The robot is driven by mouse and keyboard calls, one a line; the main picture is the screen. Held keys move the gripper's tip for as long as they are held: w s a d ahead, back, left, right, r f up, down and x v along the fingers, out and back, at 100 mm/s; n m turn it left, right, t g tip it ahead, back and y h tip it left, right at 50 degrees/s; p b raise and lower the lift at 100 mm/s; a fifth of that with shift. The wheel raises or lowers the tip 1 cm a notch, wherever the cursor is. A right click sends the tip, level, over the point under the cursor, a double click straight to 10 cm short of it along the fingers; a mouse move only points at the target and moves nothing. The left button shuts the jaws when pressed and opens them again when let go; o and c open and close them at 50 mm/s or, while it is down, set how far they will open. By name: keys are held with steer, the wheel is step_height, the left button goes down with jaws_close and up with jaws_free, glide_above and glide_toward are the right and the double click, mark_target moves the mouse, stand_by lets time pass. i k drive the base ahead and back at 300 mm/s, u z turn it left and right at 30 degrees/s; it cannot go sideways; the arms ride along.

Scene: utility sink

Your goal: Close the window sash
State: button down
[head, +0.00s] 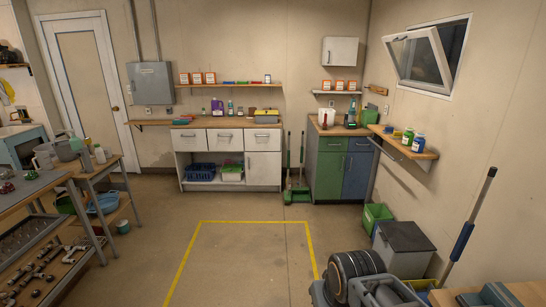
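The window (461,45) is high on the right wall, with a white frame and dark panes. Its white-framed sash (441,58) stands open, tilted into the room with its upper edge away from the frame. The lower edge appears to stay close to the frame. A small handle (401,38) seems to sit on the sash's upper edge. I cannot make out my gripper in the head view.
A wall shelf with bottles (413,143) juts out below the window. A grey bin (403,245), a green crate (376,216) and a blue-gripped pole (466,236) stand along the right wall. Dark round parts (352,267) fill the near right. The yellow-marked floor (250,265) is clear.

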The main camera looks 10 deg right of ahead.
mark_target(431, 32)
steer(key=z, duration=0.05)
steer(key=i, duration=2.3)
steer(key=z, duration=0.65)
steer(key=i, duration=2.35)
steer(key=z, duration=0.65)
